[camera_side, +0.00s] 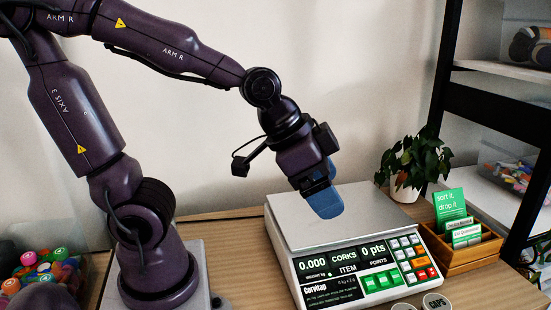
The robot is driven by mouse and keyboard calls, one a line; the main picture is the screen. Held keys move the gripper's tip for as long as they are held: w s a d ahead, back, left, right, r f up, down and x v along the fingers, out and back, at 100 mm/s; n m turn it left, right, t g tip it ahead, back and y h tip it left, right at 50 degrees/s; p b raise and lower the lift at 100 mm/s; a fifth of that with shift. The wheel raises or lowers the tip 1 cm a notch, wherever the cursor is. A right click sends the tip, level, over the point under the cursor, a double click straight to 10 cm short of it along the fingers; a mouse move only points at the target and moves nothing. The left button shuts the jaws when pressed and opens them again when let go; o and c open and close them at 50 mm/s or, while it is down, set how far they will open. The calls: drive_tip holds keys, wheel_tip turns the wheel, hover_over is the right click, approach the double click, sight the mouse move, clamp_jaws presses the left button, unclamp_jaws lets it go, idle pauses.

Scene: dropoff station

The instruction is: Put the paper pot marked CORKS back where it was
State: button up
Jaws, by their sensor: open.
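No pot with a readable CORKS label shows. Two round pot tops sit at the bottom edge, in front of the scale. The right pot (436,301) has a dark label that seems to read CAPS. The left pot (403,307) is mostly cut off by the frame, and its marking is out of sight. My gripper (321,187), with blue fingers, is open above the plate, with nothing seen between the fingers.
A wooden card tray (468,255) with green cards and a potted plant (411,165) stand right of the scale. A black-framed shelf (490,105) rises at the right. A bin of colourful caps (38,270) is at the left. Wooden counter shows left of the scale.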

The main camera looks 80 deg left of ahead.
drive_tip(key=s+a+r+n+y, duration=0.1)
drive_tip(key=s+a+r+n, duration=0.2)
drive_tip(key=s, duration=0.3)
drive_tip(key=shift+s+r+n+g, duration=0.25)
drive_tip(key=shift+s+n+g, duration=0.05)
drive_tip(key=shift+n+g, duration=0.1)
